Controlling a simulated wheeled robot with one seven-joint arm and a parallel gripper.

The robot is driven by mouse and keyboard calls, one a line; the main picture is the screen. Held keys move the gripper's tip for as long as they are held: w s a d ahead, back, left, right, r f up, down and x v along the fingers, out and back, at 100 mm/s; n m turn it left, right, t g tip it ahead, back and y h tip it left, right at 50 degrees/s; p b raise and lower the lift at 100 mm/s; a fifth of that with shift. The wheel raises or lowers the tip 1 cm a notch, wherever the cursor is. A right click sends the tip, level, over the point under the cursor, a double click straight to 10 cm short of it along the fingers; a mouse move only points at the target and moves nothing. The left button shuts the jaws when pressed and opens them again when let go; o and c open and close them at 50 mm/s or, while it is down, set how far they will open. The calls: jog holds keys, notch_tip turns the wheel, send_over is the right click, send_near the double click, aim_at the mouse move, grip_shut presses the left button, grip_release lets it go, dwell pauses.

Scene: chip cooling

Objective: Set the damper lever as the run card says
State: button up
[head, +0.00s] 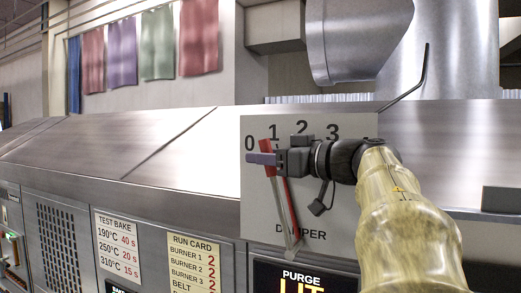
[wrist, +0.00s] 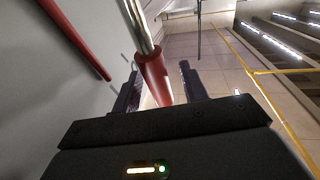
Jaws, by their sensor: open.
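The damper lever (head: 278,203) is a grey rod with a red grip on a pale plate marked 0 to 3. It leans left, its grip just below the 1. In the wrist view its red grip (wrist: 154,80) stands between the two fingers of my gripper (wrist: 159,88). The fingers are apart, with a gap showing on the right of the grip. In the head view my gripper (head: 263,158) reaches in from the right and partly covers the lever. The run card (head: 192,262) shows burners 1 to 3 at 2; its lower lines are cut off.
A thin red bar (wrist: 75,38) lies along the plate (head: 258,218). A test bake card (head: 117,243) and a purge display (head: 303,279) sit on the front panel. A bent dark rod (head: 414,82) and a big duct (head: 445,60) rise behind my arm.

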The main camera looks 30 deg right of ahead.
jog(key=shift+x, duration=1)
jog(key=shift+c, duration=0.4)
grip_shut()
